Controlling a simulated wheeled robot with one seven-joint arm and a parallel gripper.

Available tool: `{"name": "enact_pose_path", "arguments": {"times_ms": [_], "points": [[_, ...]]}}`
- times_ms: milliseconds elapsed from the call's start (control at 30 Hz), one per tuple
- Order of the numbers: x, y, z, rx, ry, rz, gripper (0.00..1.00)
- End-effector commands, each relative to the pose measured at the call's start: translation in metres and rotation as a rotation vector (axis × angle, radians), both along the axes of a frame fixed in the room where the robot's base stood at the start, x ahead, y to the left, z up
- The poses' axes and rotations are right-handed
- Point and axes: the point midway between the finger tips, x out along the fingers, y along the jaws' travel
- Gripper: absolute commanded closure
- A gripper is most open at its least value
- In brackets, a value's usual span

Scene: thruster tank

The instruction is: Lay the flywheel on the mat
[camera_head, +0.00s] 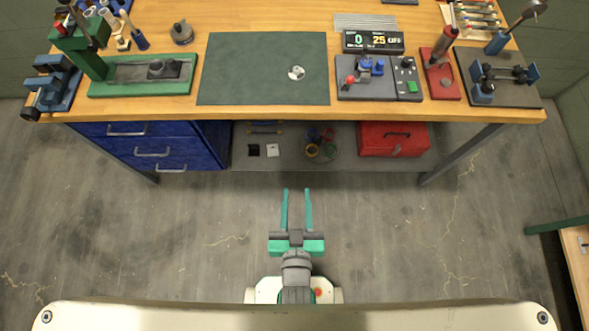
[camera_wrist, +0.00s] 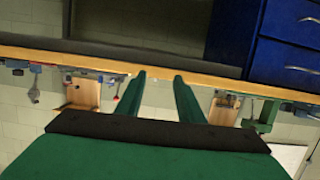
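The dark green mat (camera_head: 235,75) lies flat on the wooden workbench, left of its middle. A small silvery round piece (camera_head: 296,73), which looks like the flywheel, lies on the right part of the mat. My gripper (camera_head: 296,192) is open and empty, its two green fingers apart. It is over the floor in front of the bench, well short of the mat. In the wrist view the open fingers (camera_wrist: 159,76) point at the bench edge, with nothing between them; the mat and the round piece do not show there.
A green fixture (camera_head: 140,88) stands left of the mat and a grey control panel (camera_head: 380,90) stands right of it. The bench front edge (camera_head: 300,112) lies between my gripper and the mat. Blue drawers (camera_head: 150,145) and a red toolbox (camera_head: 393,139) are below.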

Motion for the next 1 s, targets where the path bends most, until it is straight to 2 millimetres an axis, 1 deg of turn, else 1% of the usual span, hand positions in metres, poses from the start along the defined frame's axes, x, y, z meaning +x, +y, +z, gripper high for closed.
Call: {"name": "enact_pose_path", "arguments": {"times_ms": [33,100,200,300,400,533,1000], "points": [[-0.020,0.001,-0.001,0.002,0.006,-0.001,0.66],[-0.041,0.002,0.004,0.004,-0.003,-0.001,0.66],[-0.066,0.004,0.012,0.007,-0.013,-0.002,0.66],[-0.085,0.005,0.019,0.009,-0.022,-0.003,0.66],[-0.096,0.005,0.024,0.011,-0.028,-0.003,0.66],[-0.101,0.005,0.027,0.012,-0.033,-0.003,0.66],[-0.101,0.005,0.027,0.012,-0.034,-0.003,0.66]]}}
